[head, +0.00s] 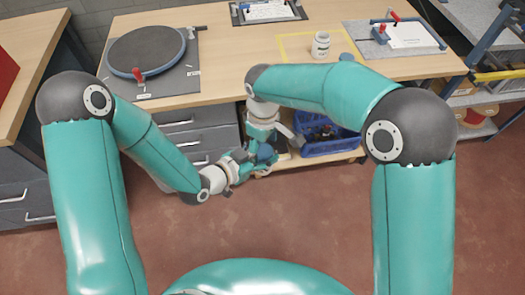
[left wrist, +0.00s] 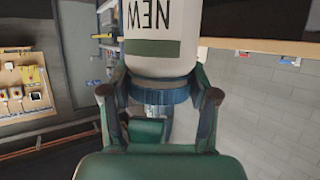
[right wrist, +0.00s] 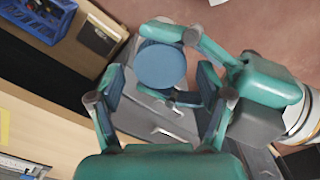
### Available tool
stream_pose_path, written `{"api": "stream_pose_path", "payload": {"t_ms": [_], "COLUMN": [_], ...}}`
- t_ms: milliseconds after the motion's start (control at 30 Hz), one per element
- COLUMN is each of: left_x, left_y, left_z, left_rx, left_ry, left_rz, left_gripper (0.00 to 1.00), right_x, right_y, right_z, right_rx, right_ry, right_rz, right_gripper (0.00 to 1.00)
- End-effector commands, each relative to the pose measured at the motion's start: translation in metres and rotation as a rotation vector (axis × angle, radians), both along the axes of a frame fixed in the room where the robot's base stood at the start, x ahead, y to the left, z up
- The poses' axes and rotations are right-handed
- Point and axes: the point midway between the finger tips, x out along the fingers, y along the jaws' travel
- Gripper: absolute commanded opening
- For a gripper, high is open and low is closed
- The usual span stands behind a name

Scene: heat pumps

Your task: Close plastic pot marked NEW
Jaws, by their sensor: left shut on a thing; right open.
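The white plastic pot marked NEW (left wrist: 160,58) is large in the left wrist view, its lettering upside down. A ribbed blue lid (left wrist: 161,96) sits at its mouth end with no clear gap. I cannot tell how tightly it is on. My left gripper (left wrist: 160,78) is shut on the pot, a finger on each side. In the right wrist view the lid (right wrist: 161,66) shows as a round blue disc hiding the pot. My right gripper (right wrist: 160,82) is open, its fingers either side of the lid. In the head view both grippers meet in front of the bench.
A blue crate (head: 328,147) sits on the lower shelf, close behind the grippers.

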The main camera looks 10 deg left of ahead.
Motion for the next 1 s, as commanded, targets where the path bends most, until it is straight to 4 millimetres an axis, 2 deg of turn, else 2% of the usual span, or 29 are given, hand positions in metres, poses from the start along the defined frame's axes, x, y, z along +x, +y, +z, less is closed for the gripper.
{"api": "stream_pose_path", "payload": {"t_ms": [167, 433, 800, 933, 1000], "left_x": [0.0003, 0.0003, 0.0002, 0.0002, 0.0001], "left_y": [0.0000, 0.0000, -0.0001, 0.0000, -0.0001], "left_z": [0.0006, 0.0006, 0.0006, 0.0006, 0.0006], "left_rx": [-0.001, -0.001, -0.001, -0.001, -0.001], "left_ry": [-0.002, -0.002, -0.002, -0.002, -0.002], "left_rz": [0.000, 0.000, 0.000, 0.000, 0.000], "left_gripper": [0.00, 0.00, 0.00, 0.00, 0.00], "right_x": [-0.0001, 0.0001, 0.0002, 0.0003, 0.0003], "right_y": [-0.0003, -0.0002, -0.0002, -0.0002, -0.0002], "right_z": [-0.0097, -0.0103, -0.0100, -0.0100, -0.0100], "right_rx": [0.000, 0.001, 0.000, 0.000, 0.001], "right_ry": [0.000, 0.000, -0.001, -0.001, -0.002], "right_rz": [-0.001, -0.001, 0.000, -0.029, -0.098], "right_gripper": [0.78, 0.78, 0.16, 0.16, 0.16]}}
